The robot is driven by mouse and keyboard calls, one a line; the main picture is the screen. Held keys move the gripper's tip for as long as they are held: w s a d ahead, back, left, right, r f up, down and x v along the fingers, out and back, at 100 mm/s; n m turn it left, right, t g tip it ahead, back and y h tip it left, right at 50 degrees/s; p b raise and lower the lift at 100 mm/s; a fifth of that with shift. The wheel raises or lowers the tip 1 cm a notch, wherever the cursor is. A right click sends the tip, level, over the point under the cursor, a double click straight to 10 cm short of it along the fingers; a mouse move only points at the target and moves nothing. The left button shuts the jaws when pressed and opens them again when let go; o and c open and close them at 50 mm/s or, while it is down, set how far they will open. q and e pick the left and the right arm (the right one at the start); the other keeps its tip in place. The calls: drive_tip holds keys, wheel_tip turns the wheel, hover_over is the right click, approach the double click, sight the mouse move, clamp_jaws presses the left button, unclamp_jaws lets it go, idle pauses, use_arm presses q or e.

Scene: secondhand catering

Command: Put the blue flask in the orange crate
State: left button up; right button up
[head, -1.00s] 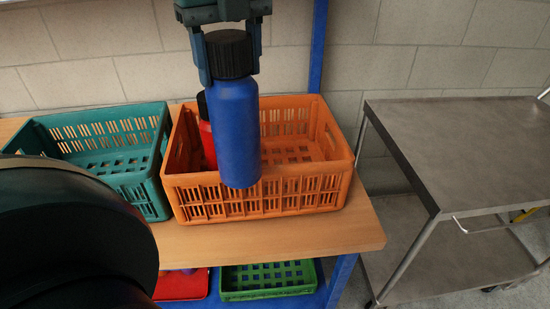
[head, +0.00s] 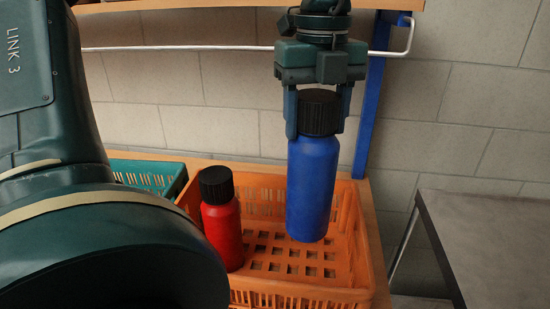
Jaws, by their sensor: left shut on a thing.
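The blue flask (head: 312,188) has a black cap and hangs upright. My left gripper (head: 319,128) is shut on it at the cap, its fingers on either side. The flask is over the inside of the orange crate (head: 362,250), in its right part. Whether its base touches the crate floor I cannot tell for sure. A red flask (head: 223,228) with a black cap stands in the crate to the left of the blue one. My right gripper is not in view.
A teal crate (head: 150,172) stands to the left, partly hidden by my arm. A blue post (head: 374,100) and a white rail (head: 230,47) are behind. A grey metal trolley (head: 490,240) is at the right. The crate floor around the blue flask is clear.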

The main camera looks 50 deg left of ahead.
sight(311, 208)
use_arm(q)
drive_tip(key=shift+w+r, duration=0.1)
drive_tip(key=shift+w, duration=0.05)
drive_tip(key=shift+w+f+b, duration=0.2)
drive_tip(key=shift+f+b, duration=0.05)
drive_tip(key=shift+f, duration=0.25)
drive_tip(key=shift+w+f+b, duration=0.15)
drive_tip(key=shift+f+b, duration=0.1)
drive_tip(key=shift+f, duration=0.2)
drive_tip(key=shift+s+f, duration=0.1)
drive_tip(key=shift+f, duration=0.2)
wheel_tip(311, 208, down, 10)
drive_tip(key=b, duration=0.2)
drive_tip(key=shift+f+b, duration=0.2)
drive_tip(key=shift+b, duration=0.1)
wheel_tip(311, 208, down, 4)
drive_tip(key=shift+f, duration=0.1)
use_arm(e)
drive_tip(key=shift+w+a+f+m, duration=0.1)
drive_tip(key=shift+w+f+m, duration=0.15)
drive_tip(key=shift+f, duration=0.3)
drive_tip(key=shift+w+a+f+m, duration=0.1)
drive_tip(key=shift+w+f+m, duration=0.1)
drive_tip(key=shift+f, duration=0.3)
